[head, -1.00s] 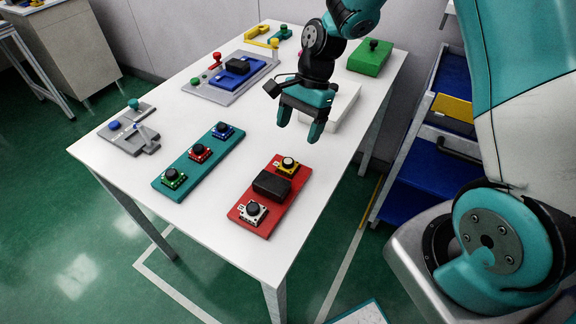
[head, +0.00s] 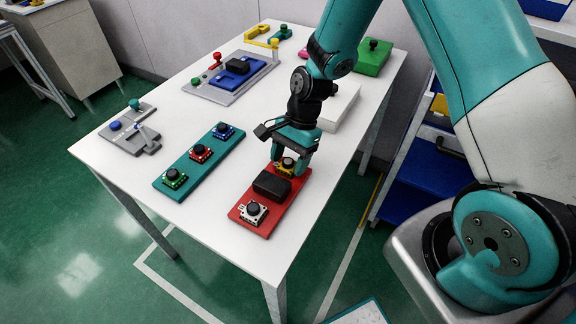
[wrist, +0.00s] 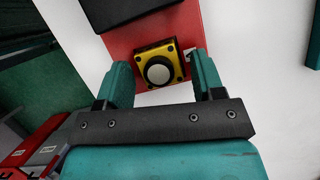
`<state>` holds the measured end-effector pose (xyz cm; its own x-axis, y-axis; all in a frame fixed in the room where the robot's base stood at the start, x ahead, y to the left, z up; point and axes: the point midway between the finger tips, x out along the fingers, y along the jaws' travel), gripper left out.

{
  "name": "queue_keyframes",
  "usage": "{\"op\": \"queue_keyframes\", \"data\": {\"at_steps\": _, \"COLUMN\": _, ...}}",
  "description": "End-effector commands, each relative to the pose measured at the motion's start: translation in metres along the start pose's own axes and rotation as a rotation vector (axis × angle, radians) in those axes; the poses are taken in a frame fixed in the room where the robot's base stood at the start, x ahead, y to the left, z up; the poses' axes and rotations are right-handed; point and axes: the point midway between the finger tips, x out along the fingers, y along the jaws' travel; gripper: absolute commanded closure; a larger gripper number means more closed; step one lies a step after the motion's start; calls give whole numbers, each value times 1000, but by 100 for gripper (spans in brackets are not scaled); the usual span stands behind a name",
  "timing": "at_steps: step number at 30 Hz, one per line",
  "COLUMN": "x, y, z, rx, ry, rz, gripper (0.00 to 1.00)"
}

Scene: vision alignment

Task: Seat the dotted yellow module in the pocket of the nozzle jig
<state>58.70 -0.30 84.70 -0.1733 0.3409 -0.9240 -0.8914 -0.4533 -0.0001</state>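The yellow module (head: 286,164) has a round button and dark corner dots. It sits at the far end of the red tray (head: 243,212); in the wrist view the yellow module (wrist: 159,68) lies between the fingertips. My gripper (head: 290,160) points down over it, with one finger on each side. In the wrist view my gripper (wrist: 162,75) shows gaps between both fingers and the module, so it is open. I cannot tell for certain which fixture is the nozzle jig; a grey fixture plate (head: 215,92) with a blue cradle stands at the back left.
The red tray also holds a black block (head: 271,185) and a white module (head: 253,212). A teal tray (head: 186,180) with several modules lies to its left. A smaller grey fixture (head: 143,143), a green block (head: 371,60) and a white box (head: 337,112) stand around.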

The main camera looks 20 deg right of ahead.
Motion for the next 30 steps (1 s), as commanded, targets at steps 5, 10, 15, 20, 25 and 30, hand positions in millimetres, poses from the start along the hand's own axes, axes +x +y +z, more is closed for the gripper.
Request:
{"op": "queue_keyframes", "data": {"at_steps": 5, "x": 0, "y": 0, "z": 0, "rx": 0, "ry": 0, "rz": 0, "gripper": 79}}
{"op": "queue_keyframes", "data": {"at_steps": 10, "x": 0, "y": 0, "z": 0, "rx": 0, "ry": 0, "rz": -1, "gripper": 82}}
{"op": "queue_keyframes", "data": {"at_steps": 15, "x": -2, "y": 0, "z": 0, "rx": 0, "ry": 0, "rz": -1, "gripper": 82}}
{"op": "queue_keyframes", "data": {"at_steps": 20, "x": -12, "y": -1, "z": 4, "rx": -1, "ry": 1, "rz": -2, "gripper": 82}}
{"op": "queue_keyframes", "data": {"at_steps": 25, "x": -43, "y": -2, "z": 17, "rx": -3, "ry": 3, "rz": -7, "gripper": 82}}
{"op": "queue_keyframes", "data": {"at_steps": 30, "x": -93, "y": -2, "z": 38, "rx": -3, "ry": 4, "rz": -8, "gripper": 82}}
